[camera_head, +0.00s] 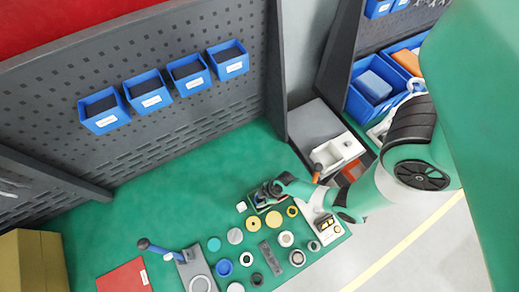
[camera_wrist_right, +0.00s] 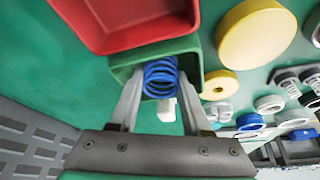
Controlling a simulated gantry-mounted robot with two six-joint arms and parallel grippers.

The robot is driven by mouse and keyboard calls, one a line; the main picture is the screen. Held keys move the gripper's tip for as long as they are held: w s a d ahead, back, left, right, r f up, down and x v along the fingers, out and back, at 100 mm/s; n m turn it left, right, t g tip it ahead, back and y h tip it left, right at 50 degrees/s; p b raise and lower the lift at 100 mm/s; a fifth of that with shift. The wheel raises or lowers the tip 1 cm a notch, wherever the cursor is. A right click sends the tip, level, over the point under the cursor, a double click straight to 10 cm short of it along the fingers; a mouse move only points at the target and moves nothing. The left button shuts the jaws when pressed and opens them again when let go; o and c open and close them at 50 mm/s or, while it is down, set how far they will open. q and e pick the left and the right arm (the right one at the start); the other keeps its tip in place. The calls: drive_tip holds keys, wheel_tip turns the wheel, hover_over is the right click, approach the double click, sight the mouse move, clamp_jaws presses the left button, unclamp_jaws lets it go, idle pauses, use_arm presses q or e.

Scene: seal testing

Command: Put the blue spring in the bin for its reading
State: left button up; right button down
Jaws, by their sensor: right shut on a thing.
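The blue spring (camera_wrist_right: 160,77) is a coil held between the two fingers of my right gripper (camera_wrist_right: 161,92) in the right wrist view. It shows against the opening of a small green bin (camera_wrist_right: 193,46); I cannot tell whether it is above the rim or just inside. A red bin (camera_wrist_right: 125,45) stands right beside the green one. In the head view my right gripper (camera_head: 270,189) is over the far side of the group of parts, and the spring is too small to make out there. My left gripper is not in view.
Yellow, grey and blue round parts (camera_head: 253,224) lie close to the gripper. A device with a white panel (camera_head: 326,228) stands to their right. A blue-tipped lever (camera_head: 155,248) and a red mat (camera_head: 125,277) are at front left. Green table at left is clear.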

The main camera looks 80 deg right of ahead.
drive_tip(key=shift+f, duration=0.25)
drive_tip(key=c, duration=0.6)
unclamp_jaws()
drive_tip(key=shift+r, duration=0.1)
drive_tip(key=shift+c, duration=0.2)
drive_tip(key=shift+r, duration=0.2)
drive_tip(key=a+p+v, duration=0.1)
drive_tip(key=p+v, duration=0.7)
drive_tip(key=v, duration=0.4)
drive_tip(key=shift+s+d, duration=0.15)
drive_tip(key=shift+d, duration=0.3)
drive_tip(key=shift+f, duration=0.1)
